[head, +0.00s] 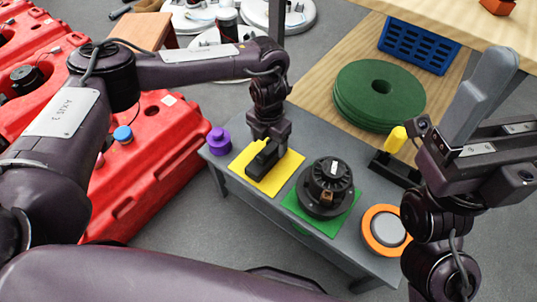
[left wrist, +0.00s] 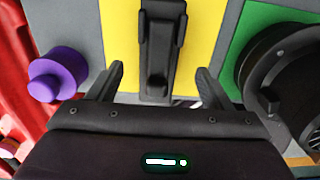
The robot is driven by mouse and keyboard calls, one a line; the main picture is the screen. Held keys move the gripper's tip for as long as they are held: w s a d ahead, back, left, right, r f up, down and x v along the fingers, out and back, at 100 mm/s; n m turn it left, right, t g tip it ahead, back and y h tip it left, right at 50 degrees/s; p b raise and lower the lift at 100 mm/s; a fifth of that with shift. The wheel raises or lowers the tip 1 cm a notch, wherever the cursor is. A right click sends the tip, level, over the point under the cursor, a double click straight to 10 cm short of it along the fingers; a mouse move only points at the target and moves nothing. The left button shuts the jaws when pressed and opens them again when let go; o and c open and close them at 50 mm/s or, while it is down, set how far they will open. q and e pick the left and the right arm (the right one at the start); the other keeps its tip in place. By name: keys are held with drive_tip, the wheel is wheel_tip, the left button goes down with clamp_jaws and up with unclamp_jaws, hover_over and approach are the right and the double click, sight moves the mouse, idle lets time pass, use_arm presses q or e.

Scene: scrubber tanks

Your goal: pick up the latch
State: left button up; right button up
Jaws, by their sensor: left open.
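The black latch (head: 262,161) lies on a yellow mat (head: 284,172) on the grey bench. In the left wrist view the latch (left wrist: 160,45) is a long dark piece with a narrow raised middle, on the yellow mat (left wrist: 203,35). My left gripper (head: 267,140) is directly above the latch and partly hides it. In the left wrist view my left gripper (left wrist: 160,72) is open, with a finger to each side of the latch's near end and visible gaps between. My right arm is at the right of the head view; its finger opening is unclear.
A purple knob (head: 218,139) stands left of the mat. A black round motor (head: 328,187) on a green mat and an orange ring (head: 385,231) are to the right. Green discs (head: 378,95) and a blue crate (head: 418,46) are behind. Red tanks (head: 150,145) are at left.

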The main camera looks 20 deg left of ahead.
sight(267, 151)
use_arm(q)
drive_tip(key=f+b, duration=0.1)
drive_tip(key=f, duration=0.2)
drive_tip(key=f+b, duration=0.1)
drive_tip(key=f, duration=0.2)
drive_tip(key=shift+s+a+b, duration=0.15)
drive_tip(key=shift+s+b, duration=0.05)
drive_tip(key=shift+b, duration=0.1)
drive_tip(key=shift+r, duration=0.15)
drive_tip(key=c, duration=1.2)
